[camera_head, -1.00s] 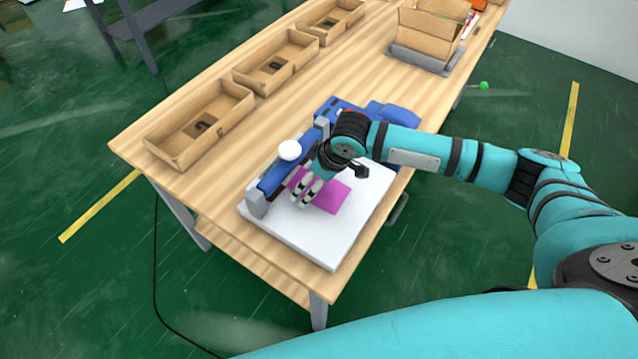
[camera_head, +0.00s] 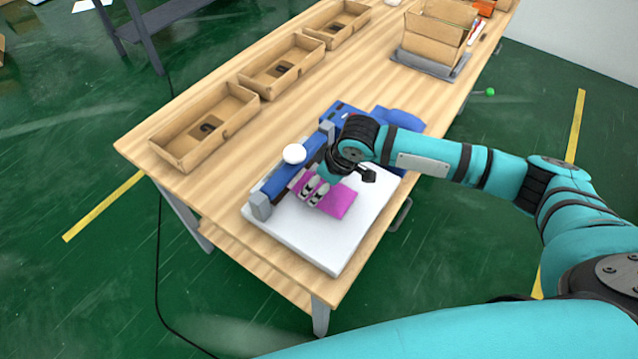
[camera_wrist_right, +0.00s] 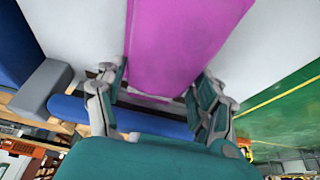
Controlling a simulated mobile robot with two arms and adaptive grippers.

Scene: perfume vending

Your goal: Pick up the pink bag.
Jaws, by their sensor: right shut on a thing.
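The pink bag (camera_head: 339,203) is flat and magenta, over the white platform (camera_head: 292,231) of a blue and grey machine (camera_head: 284,172) on the wooden table. My right gripper (camera_head: 314,194) is at the bag's left part in the head view, fingers pointing down. In the right wrist view the bag (camera_wrist_right: 178,45) runs between the two fingers of my right gripper (camera_wrist_right: 160,92), which is shut on it. I cannot tell whether the bag is clear of the platform. My left gripper is not in view.
A white round knob (camera_head: 294,153) stands on the machine close to my right gripper. Open cardboard boxes (camera_head: 205,128) line the table's far left edge. A larger carton (camera_head: 436,38) stands on a grey tray (camera_head: 430,64) at the back right.

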